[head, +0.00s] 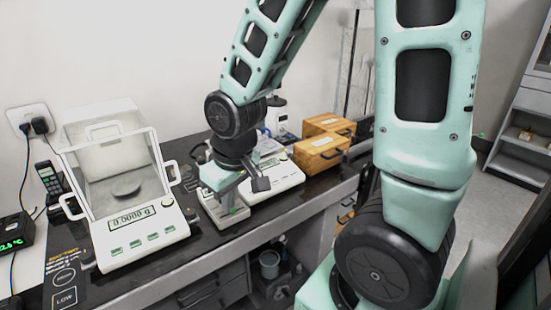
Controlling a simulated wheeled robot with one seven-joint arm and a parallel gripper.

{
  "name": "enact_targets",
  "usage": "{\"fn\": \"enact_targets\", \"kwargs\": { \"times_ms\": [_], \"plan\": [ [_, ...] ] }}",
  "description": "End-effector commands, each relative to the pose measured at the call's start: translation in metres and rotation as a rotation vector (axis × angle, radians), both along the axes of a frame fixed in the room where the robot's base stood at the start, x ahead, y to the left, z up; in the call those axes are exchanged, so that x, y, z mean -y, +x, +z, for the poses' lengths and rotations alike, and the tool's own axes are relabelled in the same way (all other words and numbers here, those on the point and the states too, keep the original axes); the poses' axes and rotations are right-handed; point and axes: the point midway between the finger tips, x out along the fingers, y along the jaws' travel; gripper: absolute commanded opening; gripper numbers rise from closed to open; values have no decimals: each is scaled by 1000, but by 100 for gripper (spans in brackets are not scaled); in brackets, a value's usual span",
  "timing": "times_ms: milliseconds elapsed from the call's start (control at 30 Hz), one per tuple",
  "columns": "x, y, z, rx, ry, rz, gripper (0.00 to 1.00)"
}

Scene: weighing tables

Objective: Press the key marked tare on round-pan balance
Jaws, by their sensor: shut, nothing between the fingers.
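A white balance with a clear draft shield (112,150) stands at the left of the bench. A round grey pan (125,187) shows inside it. Its front has a lit display (131,217) and a row of several small green-marked keys (139,243); I cannot read their labels. A second white balance (283,178) stands further right, partly behind my arm, its pan hidden. My gripper (230,201) is shut and empty, pointing down over a small low white device (222,217) between the two balances. I cannot tell whether its tips touch that device.
Wooden boxes (320,151) stand at the back right of the dark bench (190,255). A phone (49,180) and a small green-lit display box (14,238) are at the far left. Cables run to a wall socket (32,117). The bench front edge has a narrow free strip.

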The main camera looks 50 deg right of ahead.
Motion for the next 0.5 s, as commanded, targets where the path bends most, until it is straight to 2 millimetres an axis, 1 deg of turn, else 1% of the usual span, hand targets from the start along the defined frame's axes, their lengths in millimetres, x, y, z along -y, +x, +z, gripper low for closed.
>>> {"fn": "enact_targets", "kwargs": {
  "times_ms": [33, 67, 100, 133, 200, 267, 300, 500],
  "plan": [
    [16, 6, 23, 8, -8, -34, 0],
    [25, 10, 28, 18, -15, -50, 0],
    [40, 16, 33, 31, -24, -72, 0],
    [51, 21, 35, 41, -31, -89, 0],
    [75, 31, 31, 67, -42, -114, 0],
    [93, 39, 24, 88, -46, -128, 0],
    [105, 44, 19, 103, -45, -137, 0],
    [160, 65, -14, 199, 15, -171, 0]
  ]
}}
